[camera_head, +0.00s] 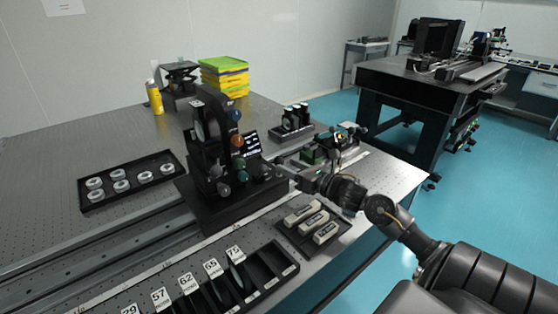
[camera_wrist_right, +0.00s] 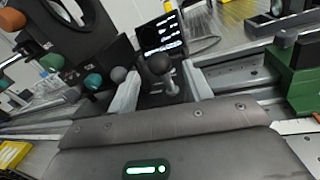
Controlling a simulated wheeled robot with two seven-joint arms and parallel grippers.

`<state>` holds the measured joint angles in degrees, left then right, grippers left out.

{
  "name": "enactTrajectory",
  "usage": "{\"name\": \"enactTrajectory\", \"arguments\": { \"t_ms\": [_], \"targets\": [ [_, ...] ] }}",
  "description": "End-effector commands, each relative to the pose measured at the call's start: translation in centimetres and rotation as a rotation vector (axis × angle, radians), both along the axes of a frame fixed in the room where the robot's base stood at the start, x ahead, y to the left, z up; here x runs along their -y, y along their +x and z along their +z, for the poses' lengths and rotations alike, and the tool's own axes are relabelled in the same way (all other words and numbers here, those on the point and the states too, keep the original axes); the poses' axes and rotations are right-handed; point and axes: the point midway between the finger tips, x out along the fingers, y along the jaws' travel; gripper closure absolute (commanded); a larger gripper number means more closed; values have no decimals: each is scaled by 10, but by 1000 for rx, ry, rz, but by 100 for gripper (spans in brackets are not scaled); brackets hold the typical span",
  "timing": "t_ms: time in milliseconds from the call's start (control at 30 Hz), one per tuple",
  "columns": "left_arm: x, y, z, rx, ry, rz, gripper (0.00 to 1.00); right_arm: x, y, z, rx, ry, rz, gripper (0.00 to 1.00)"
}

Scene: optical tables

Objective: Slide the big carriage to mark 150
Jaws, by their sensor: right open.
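The big carriage (camera_head: 222,208) is a black block with a tall upright bearing coloured knobs and a small lit screen (camera_head: 250,141). It sits on the long rail (camera_head: 120,243) on the near table. A pale scale strip (camera_head: 150,272) runs along the rail's front; its numbers are too small to read. My right gripper (camera_head: 281,172) is at the carriage's right side. In the right wrist view its open fingers (camera_wrist_right: 160,88) stand on either side of a black ball knob (camera_wrist_right: 159,64) on a short post. Contact with the knob cannot be told. My left gripper is out of view.
A green block (camera_head: 313,154) stands on the rail to the right of the carriage. In front are a tray of white blocks (camera_head: 313,222) and a slotted rack with number cards (camera_head: 237,262). A tray of rings (camera_head: 130,182) lies behind the rail; the rail left of the carriage looks clear.

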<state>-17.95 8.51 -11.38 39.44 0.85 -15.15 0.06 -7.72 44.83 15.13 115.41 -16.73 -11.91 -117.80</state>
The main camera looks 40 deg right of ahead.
Motion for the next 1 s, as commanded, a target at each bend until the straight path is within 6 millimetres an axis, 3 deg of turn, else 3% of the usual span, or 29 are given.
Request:
{"name": "enactTrajectory", "arguments": {
  "t_ms": [100, 300, 700, 1000],
  "targets": [
    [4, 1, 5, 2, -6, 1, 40, -4, 20, 2, 1, 3, 0, 50],
    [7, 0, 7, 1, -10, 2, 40, -8, 41, 1, 0, 3, 1, 50],
    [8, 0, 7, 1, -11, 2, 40, -9, 47, -1, -1, 2, 1, 50],
    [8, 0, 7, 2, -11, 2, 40, -9, 47, -1, -1, 2, 1, 89]
  ]
}}
